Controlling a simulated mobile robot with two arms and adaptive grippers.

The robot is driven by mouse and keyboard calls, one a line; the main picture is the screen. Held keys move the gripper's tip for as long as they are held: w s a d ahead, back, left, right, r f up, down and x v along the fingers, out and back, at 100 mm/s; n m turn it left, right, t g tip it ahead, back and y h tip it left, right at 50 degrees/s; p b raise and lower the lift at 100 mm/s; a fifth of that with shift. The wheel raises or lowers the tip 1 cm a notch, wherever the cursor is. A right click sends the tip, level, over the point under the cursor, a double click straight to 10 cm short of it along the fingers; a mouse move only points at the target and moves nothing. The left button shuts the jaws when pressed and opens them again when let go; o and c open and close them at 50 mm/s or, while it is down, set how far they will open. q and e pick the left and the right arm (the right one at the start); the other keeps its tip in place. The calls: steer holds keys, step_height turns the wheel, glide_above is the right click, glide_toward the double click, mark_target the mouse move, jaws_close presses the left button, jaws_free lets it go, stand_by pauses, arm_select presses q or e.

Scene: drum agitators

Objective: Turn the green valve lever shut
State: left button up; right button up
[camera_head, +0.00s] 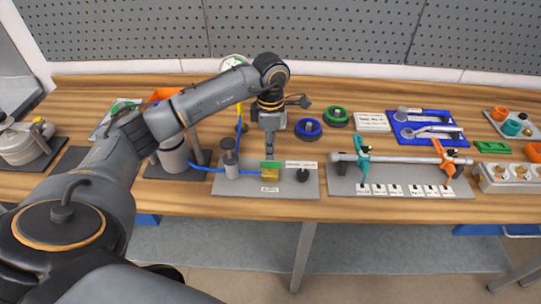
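A green lever (270,164) sits on a small brass-yellow valve body (270,174) on a grey plate (225,187) near the table's front edge. A blue tube runs to the valve from the left. My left gripper (269,151) points down just above and behind the green lever in the picture. Its fingers show as one narrow shape, so I cannot tell whether they are apart, or whether they touch the lever. My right gripper is out of view.
A grey cylinder (231,164) and a black knob (302,175) stand on the same plate. To the right, a pipe rig (405,159) carries a teal valve (363,155) and an orange valve (446,165). Blue (308,128) and green (336,116) rings lie behind.

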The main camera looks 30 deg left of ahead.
mark_target(271, 163)
arm_select(q)
step_height(271, 163, down, 6)
steer(key=shift+r+p, duration=0.1)
steer(key=shift+p, duration=0.6)
jaws_close()
